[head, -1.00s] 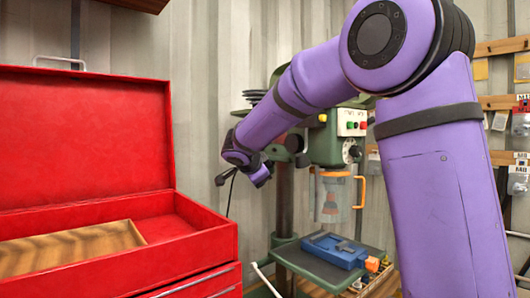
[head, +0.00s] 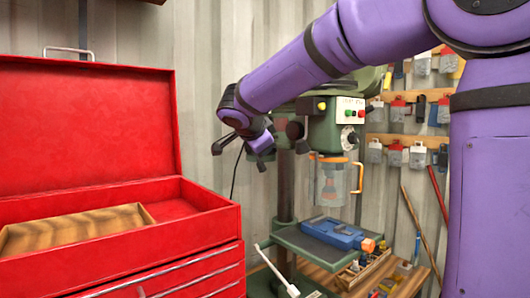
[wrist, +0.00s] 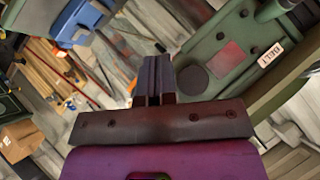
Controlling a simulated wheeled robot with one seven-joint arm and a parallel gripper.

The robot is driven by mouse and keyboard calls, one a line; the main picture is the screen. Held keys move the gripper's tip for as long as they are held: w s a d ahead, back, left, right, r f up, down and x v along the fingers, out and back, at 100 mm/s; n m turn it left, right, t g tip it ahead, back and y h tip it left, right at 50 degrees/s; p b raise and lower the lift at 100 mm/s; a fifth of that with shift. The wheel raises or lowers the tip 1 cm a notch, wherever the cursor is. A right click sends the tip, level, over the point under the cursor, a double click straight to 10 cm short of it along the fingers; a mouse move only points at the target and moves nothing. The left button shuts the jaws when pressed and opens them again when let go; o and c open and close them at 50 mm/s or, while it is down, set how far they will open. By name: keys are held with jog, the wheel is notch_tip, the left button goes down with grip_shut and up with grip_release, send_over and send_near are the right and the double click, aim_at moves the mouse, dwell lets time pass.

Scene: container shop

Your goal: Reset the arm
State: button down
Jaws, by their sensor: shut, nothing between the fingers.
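My purple arm reaches in from the right in the head view. My gripper (head: 240,155) hangs at its end, in front of the corrugated wall, between the red toolbox and the green drill press. In the wrist view my gripper (wrist: 153,75) shows its two dark fingers side by side and together. Nothing is between them.
The open red toolbox (head: 85,125) with a wooden tray (head: 75,228) stands at left. The green drill press (head: 325,128) with a blue vise (head: 335,232) stands behind my arm. Tool racks (head: 408,98) hang on the back wall. A cardboard box (wrist: 20,139) shows in the wrist view.

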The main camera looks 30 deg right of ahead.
jog(key=shift+s+a, duration=0.1)
dwell(0.5)
jog(key=s+a+f+n+y, duration=0.1)
jog(key=s+f+n, duration=0.3)
jog(key=s, duration=0.6)
jog(key=s+a+f+n+g+y, duration=0.1)
jog(key=s+f+n+y, duration=0.3)
jog(key=s+n, duration=0.4)
jog(key=s+a+f+n+g+y, duration=0.1)
jog(key=s+a+f+n+y, duration=0.1)
jog(key=s+n, duration=0.5)
jog(key=s+f+y, duration=0.1)
jog(key=s+f, duration=0.1)
jog(key=s, duration=0.4)
jog(key=shift+s+f, duration=0.35)
